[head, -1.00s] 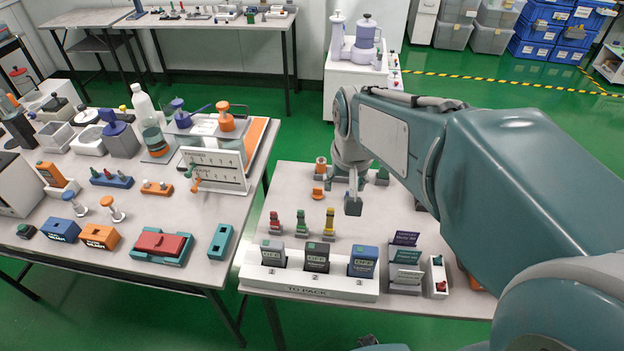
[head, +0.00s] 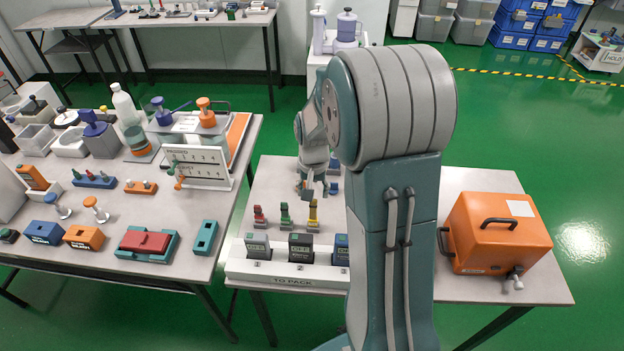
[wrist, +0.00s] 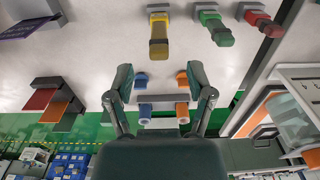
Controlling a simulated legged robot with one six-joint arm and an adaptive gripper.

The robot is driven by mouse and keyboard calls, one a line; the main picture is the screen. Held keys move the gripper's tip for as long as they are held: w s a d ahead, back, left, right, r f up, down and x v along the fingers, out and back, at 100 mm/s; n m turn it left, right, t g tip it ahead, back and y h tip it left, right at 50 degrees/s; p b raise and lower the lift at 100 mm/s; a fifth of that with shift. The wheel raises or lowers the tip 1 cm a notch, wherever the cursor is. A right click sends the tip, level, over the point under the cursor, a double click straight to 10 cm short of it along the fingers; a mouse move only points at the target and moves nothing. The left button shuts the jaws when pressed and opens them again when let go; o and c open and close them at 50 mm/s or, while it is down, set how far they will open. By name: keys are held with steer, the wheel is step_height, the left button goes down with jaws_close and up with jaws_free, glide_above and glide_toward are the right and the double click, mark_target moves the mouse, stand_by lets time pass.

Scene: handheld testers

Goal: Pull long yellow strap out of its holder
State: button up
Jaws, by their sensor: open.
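The yellow strap (head: 313,214) stands upright in a dark holder on the right table, at the right end of a row with a green one (head: 285,215) and a red one (head: 260,217). The wrist view, turned upside down, shows the yellow strap (wrist: 158,38) near the top centre, beyond my fingertips. My gripper (head: 314,184) hangs above the table behind the strap, apart from it. In the wrist view my gripper (wrist: 160,80) is open, with nothing held between its fingers. My arm hides part of the table to the right of the strap.
A white "TO PACK" rack (head: 290,272) with several boxed testers stands in front of the straps. An orange case (head: 495,235) sits on the table's right. The left table (head: 100,205) is crowded. Small blue and orange pieces (wrist: 182,80) show between my fingers.

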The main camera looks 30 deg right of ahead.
mark_target(313, 218)
steer(key=shift+f, duration=2.8)
jaws_close()
